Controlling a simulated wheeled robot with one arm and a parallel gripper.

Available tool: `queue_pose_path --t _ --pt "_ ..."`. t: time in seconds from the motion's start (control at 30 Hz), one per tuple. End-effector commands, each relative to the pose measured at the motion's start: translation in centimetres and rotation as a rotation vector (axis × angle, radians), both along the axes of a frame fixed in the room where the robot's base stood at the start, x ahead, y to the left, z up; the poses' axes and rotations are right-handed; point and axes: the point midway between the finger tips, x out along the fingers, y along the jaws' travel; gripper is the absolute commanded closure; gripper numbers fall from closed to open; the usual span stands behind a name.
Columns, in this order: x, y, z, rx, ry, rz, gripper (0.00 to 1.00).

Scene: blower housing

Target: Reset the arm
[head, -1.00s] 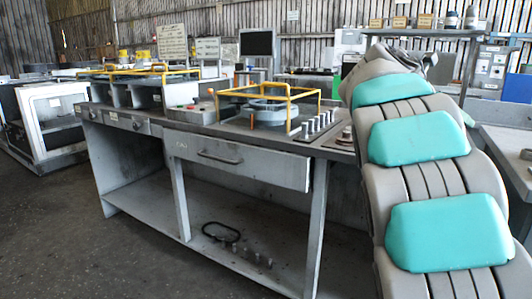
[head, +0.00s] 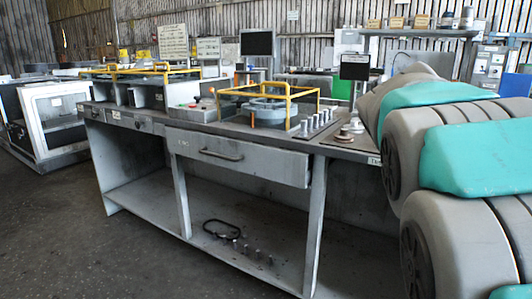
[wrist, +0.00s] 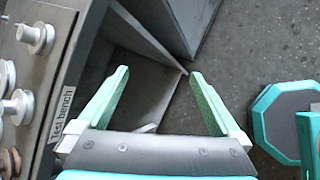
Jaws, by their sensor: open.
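My gripper (wrist: 160,90) shows in the wrist view with its two green fingers spread wide apart and nothing between them. It hangs beside the edge of the grey workbench, near a label reading "test bench" (wrist: 63,116). In the head view my arm fills the right side, in grey with teal pads, and my gripper is hidden there. The workbench (head: 240,158) has a closed drawer. On its top is a round grey housing (head: 268,111) inside a yellow frame (head: 290,98).
Several metal knob-like parts (head: 312,124) stand on the bench top near its right end. A black loop (head: 221,229) and small metal parts lie on the lower shelf (head: 150,205). A dark monitor (head: 355,67) stands behind. The floor (head: 60,240) at front left is clear.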

Motion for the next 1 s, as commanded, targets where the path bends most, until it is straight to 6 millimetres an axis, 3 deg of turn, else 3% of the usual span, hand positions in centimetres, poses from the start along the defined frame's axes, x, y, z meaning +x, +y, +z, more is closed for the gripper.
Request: queue_pose_path --t 0.1,0.3,0.5,0.6,0.7,1.0 --pt "-5.1 3.5 -5.0 0.192 -0.065 -0.187 0.00" --pt "-14.1 10.1 -12.8 0.459 -0.112 -0.561 0.00" --pt "-23.1 16.6 -18.7 0.616 -0.094 -0.949 0.00" --pt "-26.6 18.9 -20.5 0.646 -0.077 -1.094 0.00" --pt "-28.8 20.3 -21.6 0.654 -0.061 -1.191 0.00" --pt "-28.8 20.3 -21.6 0.654 -0.061 -1.191 0.00"
